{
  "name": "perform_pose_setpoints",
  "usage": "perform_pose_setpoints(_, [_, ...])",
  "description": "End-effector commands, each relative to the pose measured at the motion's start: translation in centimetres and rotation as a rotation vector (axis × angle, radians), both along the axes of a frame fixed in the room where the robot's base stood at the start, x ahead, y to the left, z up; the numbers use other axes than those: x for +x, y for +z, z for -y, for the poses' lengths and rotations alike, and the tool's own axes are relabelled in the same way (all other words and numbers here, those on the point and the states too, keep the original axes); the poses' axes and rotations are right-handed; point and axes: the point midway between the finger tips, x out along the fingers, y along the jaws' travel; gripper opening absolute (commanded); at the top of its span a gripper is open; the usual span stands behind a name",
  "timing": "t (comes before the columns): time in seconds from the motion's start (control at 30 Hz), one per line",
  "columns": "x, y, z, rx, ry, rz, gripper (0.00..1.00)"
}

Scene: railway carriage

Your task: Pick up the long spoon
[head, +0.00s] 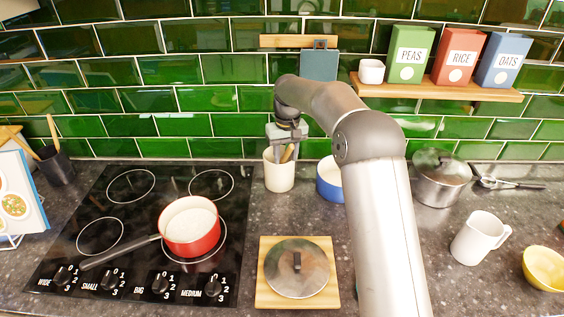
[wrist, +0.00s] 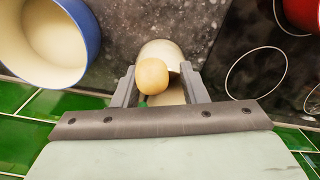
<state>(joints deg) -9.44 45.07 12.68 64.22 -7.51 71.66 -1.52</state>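A cream crock (head: 279,176) stands against the tiled wall, right of the hob. Wooden utensils (head: 288,154) stick out of its top; I cannot tell which is the long spoon. In the wrist view, a rounded wooden spoon end (wrist: 152,76) rises from the crock (wrist: 160,50). My gripper (head: 286,135) is just above the crock, pointing down. In the wrist view my gripper (wrist: 160,85) has its fingers apart, one on each side of the spoon end, with a gap on the right. The lower part of the spoon is hidden in the crock.
A blue pot (head: 328,190) stands close right of the crock. A red saucepan (head: 190,232) sits on the hob. A dark holder (head: 57,168) with wooden utensils is at far left. A lid (head: 296,275) lies on a board. A shelf (head: 440,92) with tins hangs at upper right.

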Motion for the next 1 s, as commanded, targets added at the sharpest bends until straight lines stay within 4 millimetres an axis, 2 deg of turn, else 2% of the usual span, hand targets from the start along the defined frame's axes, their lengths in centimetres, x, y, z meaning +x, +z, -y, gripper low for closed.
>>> perform_pose_setpoints(0.7, [-0.01, -0.46, -0.01, 0.0, 0.0, 0.0, 0.39])
perform_pose_setpoints(0.73, [0.0, -0.46, 0.0, 0.0, 0.0, 0.0, 0.34])
perform_pose_setpoints(0.8, [0.0, -0.45, 0.0, 0.0, 0.0, 0.0, 0.14])
perform_pose_setpoints(0.87, [0.0, -0.45, 0.0, 0.0, 0.0, 0.0, 0.0])
perform_pose_setpoints(1.0, [0.0, -0.44, 0.0, 0.0, 0.0, 0.0, 0.0])
